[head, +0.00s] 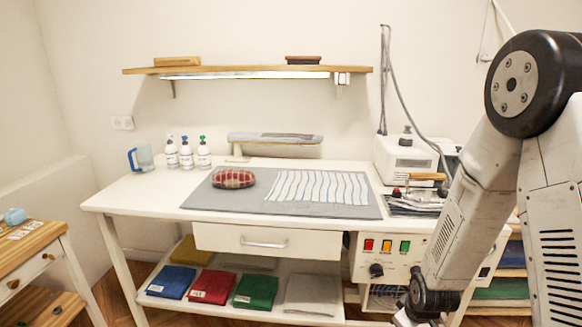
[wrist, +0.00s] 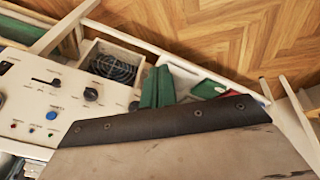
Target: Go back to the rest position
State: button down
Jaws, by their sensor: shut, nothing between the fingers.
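My arm shows at the right of the head view, its upper link slanting down to a dark wrist joint at the bottom edge. My gripper's fingers are below the head picture and cannot be seen there. In the wrist view a worn beige surface with a dark, screwed rim fills the lower part, and it looks like a part of my own arm. No fingertips show in that view, and no held thing is visible in either view.
The white worktable (head: 140,193) bears a grey mat (head: 330,211), a red plaid cushion (head: 233,178) and striped cloth (head: 320,187). The control panel (head: 387,258) stands close to my arm; it also shows in the wrist view (wrist: 60,80). Folded cloths (head: 256,291) lie on the lower shelf.

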jog(key=s+a+r+m+g, duration=0.1)
jog(key=s+r+m, duration=0.1)
jog(key=s+r, duration=0.6)
jog(key=s+a+r+m, duration=0.1)
jog(key=s+r+m, duration=0.1)
jog(key=s+r, duration=0.6)
jog(key=s+a+r+m+g, duration=0.1)
jog(key=s+r, duration=0.8)
jog(key=r, duration=0.9)
jog(key=shift+m+g, duration=0.3)
jog(key=shift+m, duration=0.3)
jog(key=shift+a, duration=0.1)
